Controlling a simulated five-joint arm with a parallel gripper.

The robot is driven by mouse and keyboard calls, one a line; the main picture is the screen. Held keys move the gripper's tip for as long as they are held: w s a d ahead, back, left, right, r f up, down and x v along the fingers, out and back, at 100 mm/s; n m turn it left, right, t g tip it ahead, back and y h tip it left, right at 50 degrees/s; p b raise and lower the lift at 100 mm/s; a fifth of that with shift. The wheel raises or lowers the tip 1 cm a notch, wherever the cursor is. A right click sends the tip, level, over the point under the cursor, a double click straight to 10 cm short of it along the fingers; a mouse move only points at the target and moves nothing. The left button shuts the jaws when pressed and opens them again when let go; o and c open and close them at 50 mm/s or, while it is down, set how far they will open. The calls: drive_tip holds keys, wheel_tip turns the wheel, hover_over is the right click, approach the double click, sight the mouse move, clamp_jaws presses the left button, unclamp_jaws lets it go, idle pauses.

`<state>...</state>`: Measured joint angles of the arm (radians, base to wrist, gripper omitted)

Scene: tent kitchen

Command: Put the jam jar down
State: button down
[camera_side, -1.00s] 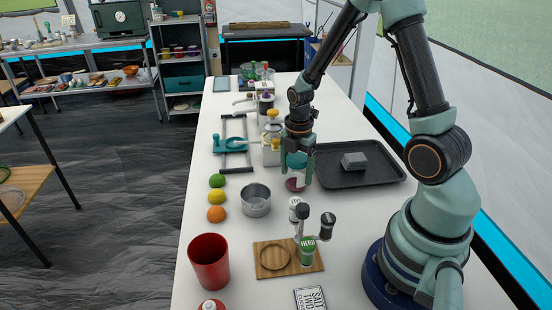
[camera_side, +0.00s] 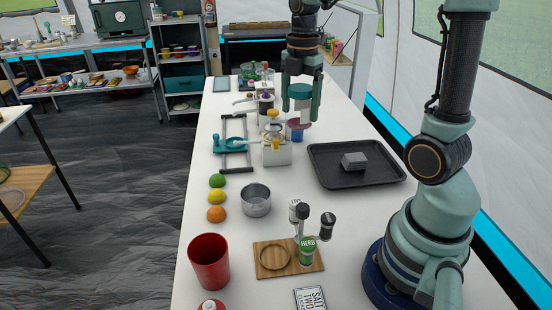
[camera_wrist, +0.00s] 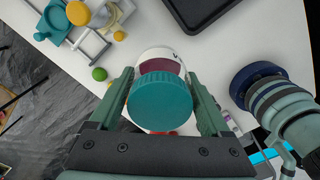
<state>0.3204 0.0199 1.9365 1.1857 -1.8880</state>
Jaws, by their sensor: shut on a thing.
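The jam jar has a teal lid (camera_side: 300,90) and a pale body with a dark pink part (camera_side: 299,123). My gripper (camera_side: 302,108) is shut on it from both sides, near the far half of the table in the side view. The jar looks upright and appears to be above the white tabletop (camera_side: 345,222). A small blue thing (camera_side: 297,136) shows just under it, mostly hidden, so contact cannot be told. In the wrist view the jar's teal lid (camera_wrist: 161,101) fills the space between the fingers of my gripper (camera_wrist: 165,92).
A black tray (camera_side: 330,178) with a grey block (camera_side: 354,160) is right and nearer. A metal pot (camera_side: 256,200) and fruit (camera_side: 217,197) are nearer. Free table lies between pot and tray.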

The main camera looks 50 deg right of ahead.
drive_tip(key=shift+a+r, duration=0.15)
drive_tip(key=shift+r, duration=0.15)
drive_tip(key=shift+a+f+m, duration=0.15)
drive_tip(key=shift+a+m, duration=0.45)
drive_tip(key=shift+m, duration=0.4)
drive_tip(key=a+f+m, duration=0.3)
drive_tip(key=a+m, duration=0.6)
drive_tip(key=m, duration=0.7)
drive_tip(key=shift+s+a+f, duration=0.25)
drive_tip(key=shift+s+a, duration=0.1)
drive_tip(key=shift+a, duration=0.05)
drive_tip(key=shift+d, duration=0.1)
drive_tip(key=d+r, duration=0.1)
drive_tip(key=d, duration=0.2)
drive_tip(key=d+r, duration=0.1)
drive_tip(key=d, duration=0.3)
drive_tip(key=d+r, duration=0.2)
drive_tip(key=d, duration=0.1)
drive_tip(key=shift+w+d, duration=0.2)
drive_tip(key=shift+w, duration=0.2)
drive_tip(key=shift+d+f, duration=0.1)
drive_tip(key=shift+d, duration=0.2)
wheel_tip(320, 180, down, 20)
drive_tip(key=shift+r, duration=0.2)
drive_tip(key=shift+f, duration=0.1)
